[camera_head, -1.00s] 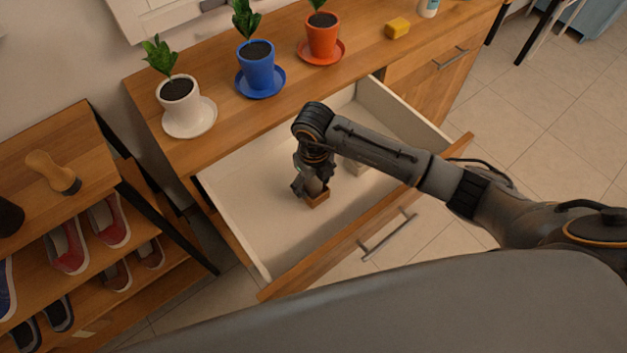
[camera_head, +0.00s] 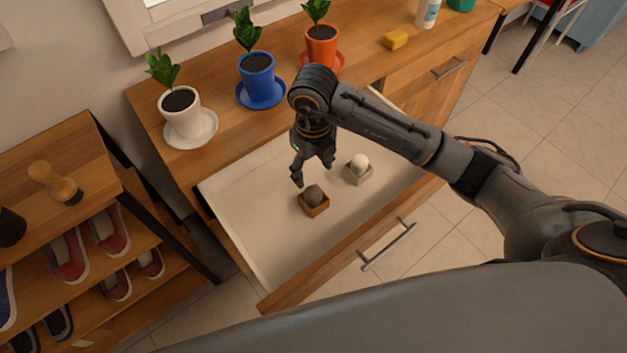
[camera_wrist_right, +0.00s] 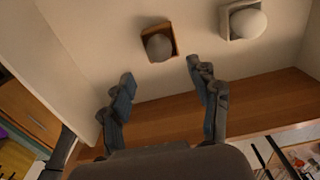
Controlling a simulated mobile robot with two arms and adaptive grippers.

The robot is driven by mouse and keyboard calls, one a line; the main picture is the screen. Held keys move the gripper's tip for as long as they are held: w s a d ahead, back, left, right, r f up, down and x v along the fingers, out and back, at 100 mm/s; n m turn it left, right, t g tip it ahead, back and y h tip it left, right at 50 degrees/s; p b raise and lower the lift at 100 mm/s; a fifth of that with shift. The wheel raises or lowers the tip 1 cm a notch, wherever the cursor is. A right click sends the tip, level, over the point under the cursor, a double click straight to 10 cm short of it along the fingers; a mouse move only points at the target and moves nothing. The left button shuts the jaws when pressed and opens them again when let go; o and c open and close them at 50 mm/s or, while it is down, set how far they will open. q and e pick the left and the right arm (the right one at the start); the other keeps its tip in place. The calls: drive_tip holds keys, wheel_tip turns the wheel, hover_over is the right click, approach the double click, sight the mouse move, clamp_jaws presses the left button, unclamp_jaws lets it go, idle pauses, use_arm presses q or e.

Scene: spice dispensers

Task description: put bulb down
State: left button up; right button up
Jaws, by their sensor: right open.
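A grey bulb (camera_head: 313,194) sits in a small brown wooden box (camera_head: 315,210) on the floor of the open drawer (camera_head: 243,200). A white bulb (camera_head: 360,161) sits in a pale box (camera_head: 357,178) to its right. In the right wrist view, the grey bulb (camera_wrist_right: 159,47) in its wooden box (camera_wrist_right: 176,33) and the white bulb (camera_wrist_right: 247,24) show near the top. My right gripper (camera_head: 314,177) is open and empty above the drawer, just behind the grey bulb and apart from it. The left gripper is not in view.
A shoe rack (camera_head: 77,205) stands at the left. The left part of the drawer is clear.

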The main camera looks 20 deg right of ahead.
wheel_tip(320, 180, up, 3)
drive_tip(key=shift+f, duration=0.2)
idle(0.4)
